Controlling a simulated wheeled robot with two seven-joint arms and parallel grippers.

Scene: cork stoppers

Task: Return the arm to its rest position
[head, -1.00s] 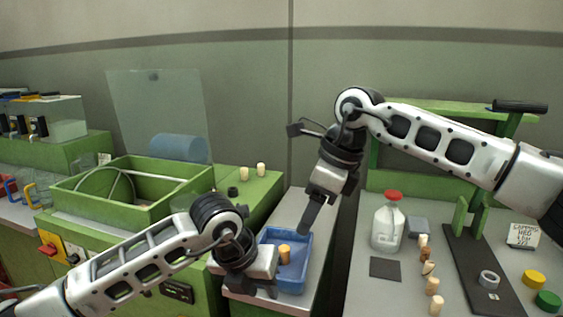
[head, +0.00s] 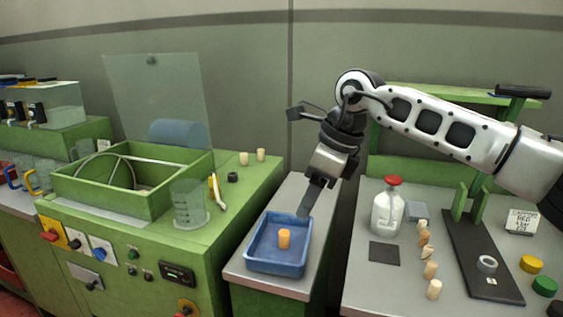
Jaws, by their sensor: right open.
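My right gripper (head: 306,204) hangs from the raised right arm, pointing down above the back right corner of the blue tray (head: 262,261). It is open and nothing shows between its fingers. One cork stopper (head: 284,239) stands upright in the tray, apart from the gripper. My left arm and left gripper are out of view.
A green machine with an open box (head: 120,212) and a raised clear lid stands at left, with a glass beaker (head: 188,205) on it. On the right bench are a red-capped bottle (head: 388,212), several corks (head: 430,270) and a green-posted press (head: 470,250).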

